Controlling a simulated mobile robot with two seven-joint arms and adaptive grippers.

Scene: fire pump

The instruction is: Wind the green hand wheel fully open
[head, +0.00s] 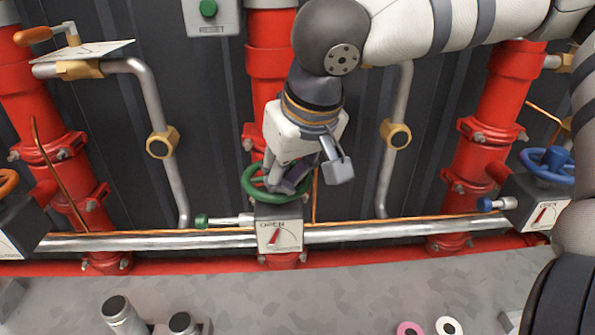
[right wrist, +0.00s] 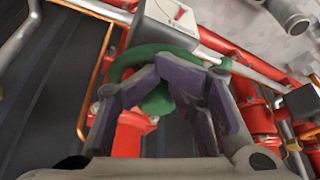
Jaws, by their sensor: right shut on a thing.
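The green hand wheel (head: 256,186) sits on top of the middle valve, in front of a red pipe. Below it is a white plate marked OPEN (head: 280,235) with a red pointer on its dial. My right gripper (head: 285,182) reaches down from above and is shut on the wheel, at its right side in the head view. In the right wrist view the wheel (right wrist: 150,52) shows beyond and between the purple finger pads (right wrist: 172,85), which close in around its rim. The gripper hides part of the wheel. My left gripper is not in view.
A blue hand wheel (head: 550,163) is at the right and an orange one (head: 8,182) at the left edge. A RESET box with a green button (head: 208,8) is above. A horizontal silver pipe (head: 150,242) runs behind the valves. Grey floor lies in front.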

